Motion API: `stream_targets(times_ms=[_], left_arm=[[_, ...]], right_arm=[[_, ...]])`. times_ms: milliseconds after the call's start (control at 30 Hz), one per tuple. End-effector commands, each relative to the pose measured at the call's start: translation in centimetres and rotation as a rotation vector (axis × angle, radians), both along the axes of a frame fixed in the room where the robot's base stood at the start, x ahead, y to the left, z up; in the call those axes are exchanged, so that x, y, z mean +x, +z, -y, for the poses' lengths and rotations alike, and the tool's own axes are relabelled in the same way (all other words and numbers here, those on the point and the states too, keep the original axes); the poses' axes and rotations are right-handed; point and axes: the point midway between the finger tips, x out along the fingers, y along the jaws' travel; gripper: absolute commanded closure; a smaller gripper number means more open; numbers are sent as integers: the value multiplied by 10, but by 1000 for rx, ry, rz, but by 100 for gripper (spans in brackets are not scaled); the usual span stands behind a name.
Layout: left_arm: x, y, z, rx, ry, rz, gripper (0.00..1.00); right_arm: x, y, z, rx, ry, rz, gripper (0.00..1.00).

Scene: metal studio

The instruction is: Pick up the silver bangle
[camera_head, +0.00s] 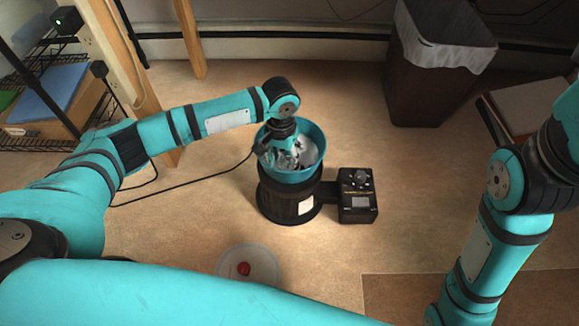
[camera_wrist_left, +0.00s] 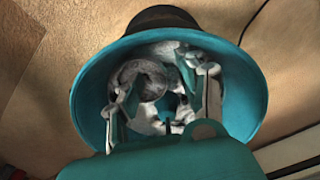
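My left gripper (camera_head: 285,152) reaches down into a teal bowl (camera_head: 318,138) on a black round machine. In the left wrist view the same gripper (camera_wrist_left: 160,95) has its two fingers wide apart inside the bowl (camera_wrist_left: 90,85). A grey, curved band, which looks like the silver bangle (camera_wrist_left: 143,72), lies in the bowl among whitish, shiny material, toward the left finger. The fingers are on either side of this area, and I cannot tell whether they touch the band. In the head view the bangle cannot be made out. My right gripper is out of view.
A black control box (camera_head: 358,203) is joined to the machine's right side. A clear lid with a red knob (camera_head: 243,269) lies on the floor in front. A lined bin (camera_head: 440,75) stands behind right, a wire shelf (camera_head: 40,100) at left. A black cable runs left.

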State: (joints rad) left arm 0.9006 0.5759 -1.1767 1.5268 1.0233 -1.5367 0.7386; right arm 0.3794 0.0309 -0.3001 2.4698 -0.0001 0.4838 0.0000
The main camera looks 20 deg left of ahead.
Motion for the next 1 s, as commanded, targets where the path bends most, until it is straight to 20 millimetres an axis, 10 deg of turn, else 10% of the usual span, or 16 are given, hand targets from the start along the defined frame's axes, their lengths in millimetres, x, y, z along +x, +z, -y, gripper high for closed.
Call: stream_targets(times_ms=[367, 1000], left_arm=[[0, 1, 0, 0, 0, 0, 99], [0, 12, 0, -1, 0, 1, 100]], right_arm=[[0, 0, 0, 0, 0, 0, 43], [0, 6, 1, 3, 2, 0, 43]])
